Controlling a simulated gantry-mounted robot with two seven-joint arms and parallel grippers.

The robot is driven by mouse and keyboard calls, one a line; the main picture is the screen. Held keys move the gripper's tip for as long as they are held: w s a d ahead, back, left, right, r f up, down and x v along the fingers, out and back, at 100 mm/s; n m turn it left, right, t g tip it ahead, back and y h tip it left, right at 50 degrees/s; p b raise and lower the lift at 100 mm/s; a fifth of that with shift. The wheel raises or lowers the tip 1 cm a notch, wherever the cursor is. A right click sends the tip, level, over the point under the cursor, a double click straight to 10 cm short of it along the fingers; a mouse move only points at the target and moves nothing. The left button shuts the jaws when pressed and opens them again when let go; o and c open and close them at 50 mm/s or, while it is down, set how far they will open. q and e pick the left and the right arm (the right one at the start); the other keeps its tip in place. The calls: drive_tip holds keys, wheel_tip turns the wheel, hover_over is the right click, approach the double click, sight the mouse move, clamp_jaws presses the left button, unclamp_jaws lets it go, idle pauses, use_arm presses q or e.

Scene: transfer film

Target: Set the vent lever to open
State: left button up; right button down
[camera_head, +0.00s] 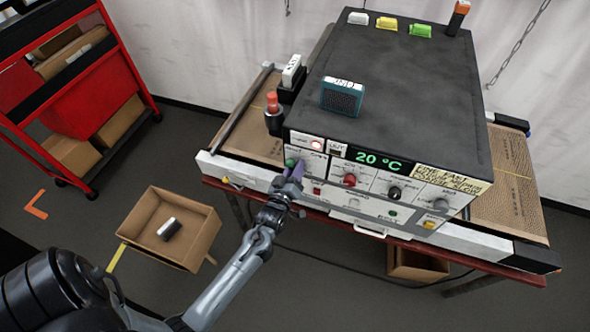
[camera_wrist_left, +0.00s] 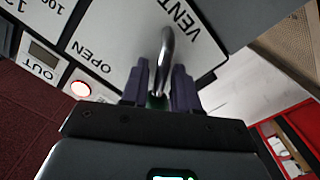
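The vent lever (camera_wrist_left: 166,48) is a curved silver rod with a green knob, on the white front panel of a dark oven-like machine. In the wrist view it stands beside the printed words VENT and OPEN; its exact setting is hard to read. In the head view the green knob (camera_head: 290,162) shows at the panel's left end. My left gripper (camera_head: 295,169) is at this knob. In the left wrist view its purple fingers (camera_wrist_left: 159,92) stand close on both sides of the knob, with a narrow gap that the knob fills. My right gripper is not in view.
The machine (camera_head: 410,75) carries a teal box (camera_head: 341,97) and several small colored blocks on top. A red-knobbed post (camera_head: 273,112) stands near its left front corner. A cardboard box (camera_head: 141,222) sits on the floor, and a red rack (camera_head: 97,88) stands at left.

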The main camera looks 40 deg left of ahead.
use_arm(q)
drive_tip(key=shift+c, duration=0.4)
clamp_jaws()
